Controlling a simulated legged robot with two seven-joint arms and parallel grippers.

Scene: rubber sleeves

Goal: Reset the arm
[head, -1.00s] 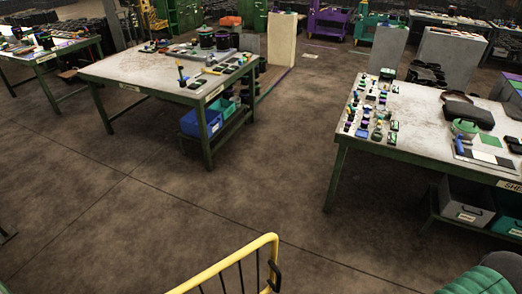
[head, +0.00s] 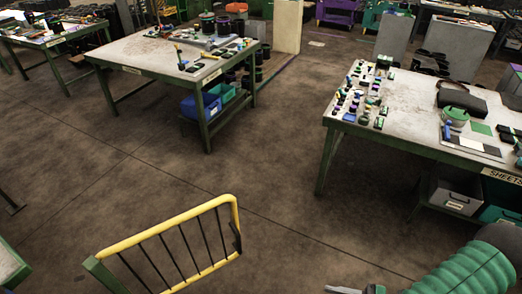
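A green ribbed sleeve (head: 462,272) with a dark upper end fills the bottom right corner in the head view, where my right arm comes in. A grey fingertip-like part of my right gripper (head: 345,290) shows at the bottom edge, left of the sleeve. The rest of it is cut off, so its opening cannot be told. It is over the floor, in front of the right table (head: 400,103), and touches nothing that I can see. My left arm and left gripper are not in view.
A yellow rail with black bars (head: 170,231) stands at the lower middle. The right table holds several small parts, a dark case (head: 461,101) and a green round item (head: 456,114). Another table (head: 135,50) stands at the back left. The floor between is clear.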

